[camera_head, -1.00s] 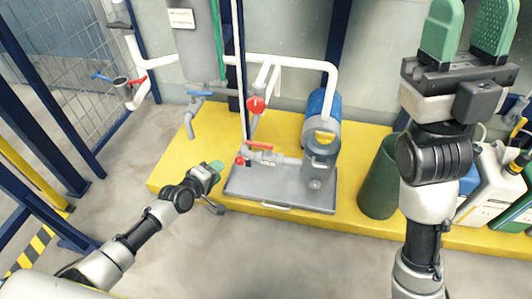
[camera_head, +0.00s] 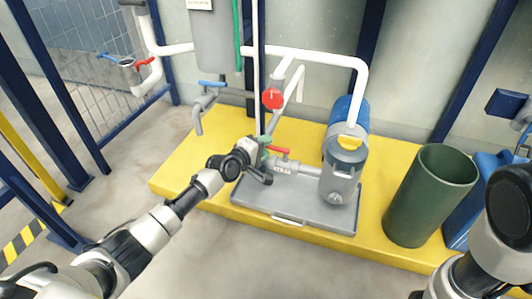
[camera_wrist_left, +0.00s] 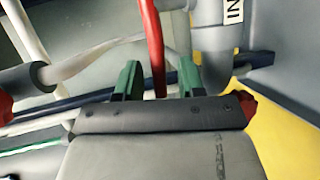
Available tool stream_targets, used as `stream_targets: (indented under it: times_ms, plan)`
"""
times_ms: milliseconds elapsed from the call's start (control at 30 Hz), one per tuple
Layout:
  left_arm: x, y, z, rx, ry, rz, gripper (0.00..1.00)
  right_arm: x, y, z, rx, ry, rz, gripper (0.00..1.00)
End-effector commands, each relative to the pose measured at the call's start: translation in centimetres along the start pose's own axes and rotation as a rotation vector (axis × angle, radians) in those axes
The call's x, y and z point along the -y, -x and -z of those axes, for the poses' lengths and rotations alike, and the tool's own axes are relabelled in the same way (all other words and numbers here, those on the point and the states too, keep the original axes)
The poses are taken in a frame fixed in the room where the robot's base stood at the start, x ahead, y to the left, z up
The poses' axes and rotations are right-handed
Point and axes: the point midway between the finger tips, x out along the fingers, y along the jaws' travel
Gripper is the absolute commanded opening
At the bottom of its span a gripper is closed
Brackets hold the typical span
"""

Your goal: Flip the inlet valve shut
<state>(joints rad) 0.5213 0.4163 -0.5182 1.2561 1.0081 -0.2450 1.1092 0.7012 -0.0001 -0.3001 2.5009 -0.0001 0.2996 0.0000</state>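The inlet valve is on the grey pipe at the left of the pump (camera_head: 340,185), and its red lever (camera_head: 279,150) lies roughly level along the pipe in the head view. My left gripper (camera_head: 264,147) is at the lever's left end. In the left wrist view its two green fingers (camera_wrist_left: 160,80) stand apart, with the red lever (camera_wrist_left: 153,40) between them and gaps visible on both sides. A white label reading "IN" (camera_wrist_left: 233,12) is on the pipe beyond. My right gripper is out of view; only my right arm shows at the right edge.
A red round handle (camera_head: 272,98) is on the pipe above. A blue-handled tap (camera_head: 211,84) is to the left. The pump sits in a grey tray (camera_head: 255,205) on a yellow platform (camera_head: 175,180). A green bin (camera_head: 430,195) stands right. The floor in front is clear.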

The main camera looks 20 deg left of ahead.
Motion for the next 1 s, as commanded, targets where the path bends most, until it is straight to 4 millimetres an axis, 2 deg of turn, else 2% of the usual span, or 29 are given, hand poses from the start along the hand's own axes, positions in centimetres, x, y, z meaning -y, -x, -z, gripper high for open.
stream_targets:
  times_ms: [133, 400, 667, 1000]
  plan:
    - [0.07, -0.96, 0.00, 0.000, -0.001, 0.000, 0.39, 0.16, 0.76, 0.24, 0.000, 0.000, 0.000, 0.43]
    - [-0.06, -1.04, -0.01, 0.000, -0.001, 0.001, 0.39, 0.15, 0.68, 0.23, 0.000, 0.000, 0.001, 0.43]
    - [-0.04, -1.02, 0.00, 0.000, -0.001, 0.001, 0.01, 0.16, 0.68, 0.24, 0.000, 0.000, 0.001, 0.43]
    - [-0.06, -0.99, 0.06, -0.003, 0.001, 0.001, 0.00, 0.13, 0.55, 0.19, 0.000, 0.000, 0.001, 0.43]
